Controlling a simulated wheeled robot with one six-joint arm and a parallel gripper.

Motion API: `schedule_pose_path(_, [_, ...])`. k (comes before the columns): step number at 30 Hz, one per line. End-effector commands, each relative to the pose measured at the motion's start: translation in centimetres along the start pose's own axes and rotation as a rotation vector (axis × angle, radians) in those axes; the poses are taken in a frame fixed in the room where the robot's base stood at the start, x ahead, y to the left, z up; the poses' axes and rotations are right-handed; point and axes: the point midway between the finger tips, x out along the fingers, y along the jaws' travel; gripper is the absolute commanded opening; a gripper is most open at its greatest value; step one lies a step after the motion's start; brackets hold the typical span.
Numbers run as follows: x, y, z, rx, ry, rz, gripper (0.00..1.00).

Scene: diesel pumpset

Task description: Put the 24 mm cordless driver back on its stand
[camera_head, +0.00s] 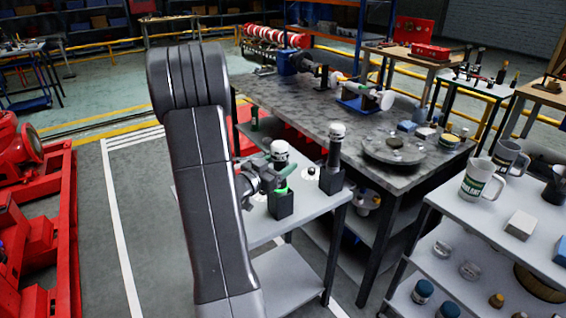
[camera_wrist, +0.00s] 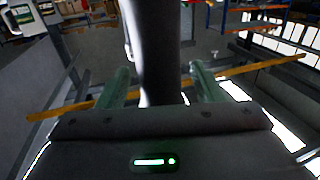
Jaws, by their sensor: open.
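Two upright tools with white, dark-banded heads stand on a small grey table (camera_head: 318,203). The nearer tool (camera_head: 280,150) has a black block (camera_head: 282,205) at its foot; the other tool (camera_head: 336,145) stands to its right on a similar black block (camera_head: 331,180). I cannot read a size on either. My gripper (camera_head: 278,182) is at the nearer tool, its green-tinted fingers open on either side of the shaft. In the wrist view a dark upright shaft (camera_wrist: 160,50) lies between the open fingers (camera_wrist: 162,88). Whether they touch it cannot be told. My arm hides the table's left part.
A pale disc (camera_head: 311,172) lies between the two tools. A large workbench (camera_head: 290,105) with a round turntable (camera_head: 394,150) stands just behind. A grey cart (camera_head: 480,225) with mugs is at the right. Red machinery (camera_head: 45,220) is at the left, with open floor before it.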

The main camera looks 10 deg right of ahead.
Motion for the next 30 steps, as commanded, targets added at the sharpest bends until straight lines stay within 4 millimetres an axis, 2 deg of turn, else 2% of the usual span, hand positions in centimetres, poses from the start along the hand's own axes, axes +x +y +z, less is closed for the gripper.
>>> schedule_pose_path(9, [-6.9, -0.1, 0.0, 0.000, 0.002, -0.006, 0.61])
schedule_pose_path(15, [-10.3, -0.1, 0.0, 0.000, 0.003, -0.005, 0.61])
schedule_pose_path(21, [-11.9, -0.1, -0.1, 0.002, 0.003, -0.001, 0.61])
schedule_pose_path(30, [-12.2, 0.0, -0.1, 0.001, 0.003, 0.000, 0.61])
